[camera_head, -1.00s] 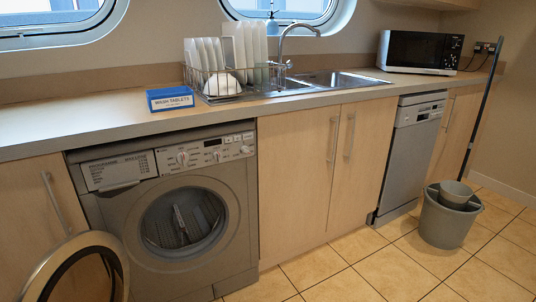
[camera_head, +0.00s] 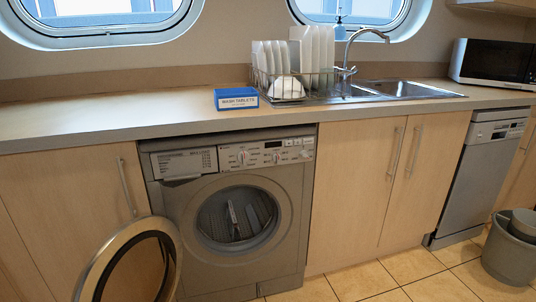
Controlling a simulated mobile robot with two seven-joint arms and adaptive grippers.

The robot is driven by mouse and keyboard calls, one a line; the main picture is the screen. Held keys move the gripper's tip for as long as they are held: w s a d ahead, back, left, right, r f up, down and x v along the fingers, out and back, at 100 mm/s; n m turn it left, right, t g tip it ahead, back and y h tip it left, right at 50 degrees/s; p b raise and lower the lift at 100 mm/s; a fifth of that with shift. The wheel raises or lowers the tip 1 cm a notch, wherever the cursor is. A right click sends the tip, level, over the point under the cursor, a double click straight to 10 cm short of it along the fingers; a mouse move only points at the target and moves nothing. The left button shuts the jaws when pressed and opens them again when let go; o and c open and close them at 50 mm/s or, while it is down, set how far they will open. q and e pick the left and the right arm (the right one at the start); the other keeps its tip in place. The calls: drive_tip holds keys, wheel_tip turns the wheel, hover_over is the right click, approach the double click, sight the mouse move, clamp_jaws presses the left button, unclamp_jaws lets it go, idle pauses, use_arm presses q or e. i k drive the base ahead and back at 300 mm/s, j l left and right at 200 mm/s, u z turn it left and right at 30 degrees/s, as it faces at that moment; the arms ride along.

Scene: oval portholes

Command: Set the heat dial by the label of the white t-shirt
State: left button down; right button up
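A grey washing machine (camera_head: 235,215) stands under the counter. Its control panel (camera_head: 266,153) has two round dials: a left dial (camera_head: 242,157) and a right dial (camera_head: 277,157). I cannot read which is the heat dial. A printed programme chart (camera_head: 184,163) is at the panel's left. The round door (camera_head: 133,262) hangs wide open to the left, and the drum (camera_head: 237,218) shows. No white t-shirt or label is in view. Neither of my grippers is in view.
A blue wash tablets box (camera_head: 236,99) sits on the counter (camera_head: 110,119). A dish rack with white plates (camera_head: 286,86) and a sink (camera_head: 400,89) are right of it. A microwave (camera_head: 493,63), a dishwasher (camera_head: 480,175) and a grey bucket (camera_head: 510,255) are at the right. The counter's left part is clear.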

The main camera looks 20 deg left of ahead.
sight(276, 157)
drive_tip(key=i+l+u, duration=0.15)
drive_tip(key=u, duration=0.2)
drive_tip(key=i+l+u, duration=0.2)
drive_tip(key=u, duration=0.15)
drive_tip(key=i+l+u, duration=0.35)
drive_tip(key=k+j, duration=0.1)
